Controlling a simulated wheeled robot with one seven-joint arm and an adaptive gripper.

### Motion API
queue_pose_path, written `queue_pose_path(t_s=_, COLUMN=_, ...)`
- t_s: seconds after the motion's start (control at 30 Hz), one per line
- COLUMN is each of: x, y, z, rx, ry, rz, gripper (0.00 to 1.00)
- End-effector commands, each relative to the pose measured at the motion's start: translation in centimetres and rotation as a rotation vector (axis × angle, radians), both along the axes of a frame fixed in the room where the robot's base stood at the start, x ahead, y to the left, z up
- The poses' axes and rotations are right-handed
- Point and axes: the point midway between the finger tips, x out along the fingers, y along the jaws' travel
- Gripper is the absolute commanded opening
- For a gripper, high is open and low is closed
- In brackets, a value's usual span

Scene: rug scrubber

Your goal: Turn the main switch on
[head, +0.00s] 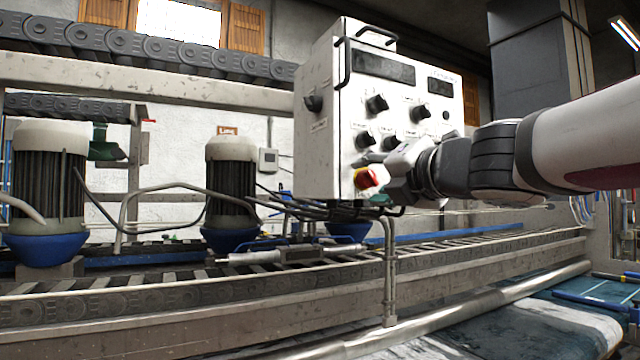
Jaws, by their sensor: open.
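A white control box (328,160) stands in the middle of the head view. Its front carries several black knobs, two dark display panels and a red-and-yellow rotary switch (368,178) low on the left. Another black knob (314,103) is on the box's left side face. The labels are too small to read, so I cannot tell which is marked as main switch. My gripper (388,168) comes in from the right, open, with its fingers close to the red-and-yellow switch. I cannot tell whether they touch it. My gripper and arm hide the lower right of the panel.
Black handles (344,62) stick out at the box's upper edge. A pipe post (390,270) stands below it. Behind run a roller conveyor (150,305) and motors with blue bases (45,250). A grey pillar (530,80) rises behind my arm.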

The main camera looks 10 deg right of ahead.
Motion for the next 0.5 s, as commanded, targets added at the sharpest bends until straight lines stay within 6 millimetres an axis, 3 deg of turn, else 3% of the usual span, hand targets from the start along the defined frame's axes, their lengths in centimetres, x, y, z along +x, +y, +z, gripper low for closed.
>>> queue_pose_path(t_s=0.23, x=0.05, y=0.02, z=0.06, rx=0.000, ry=-0.001, rz=0.000, gripper=0.46)
queue_pose_path(t_s=0.43, x=0.04, y=0.01, z=0.05, rx=0.000, ry=-0.001, rz=0.000, gripper=0.03)
queue_pose_path(t_s=0.5, x=0.03, y=0.02, z=0.07, rx=0.000, ry=-0.001, rz=0.001, gripper=0.00)
